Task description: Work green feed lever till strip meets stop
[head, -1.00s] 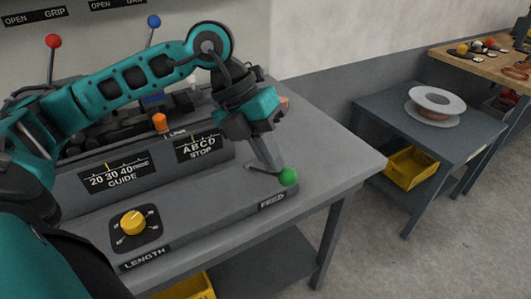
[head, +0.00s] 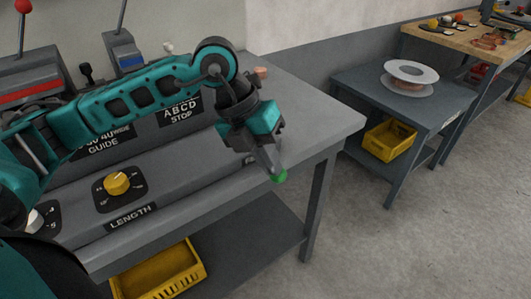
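The green knob of the feed lever (head: 279,177) shows at the front right edge of the machine. My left gripper (head: 271,164) reaches down onto it, and its fingers cover the knob's upper part and the lever's shaft. Whether the fingers are closed on the knob is not clear. The ABCD STOP scale (head: 180,113) is partly behind my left arm. A small copper-coloured piece (head: 261,72) shows behind the wrist; I cannot tell whether it is the strip. The strip's meeting point with the stop is hidden. My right gripper is out of view.
A yellow LENGTH dial (head: 117,183) sits on the front panel. A yellow crate (head: 160,276) is on the shelf below. Floor between the tables is clear.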

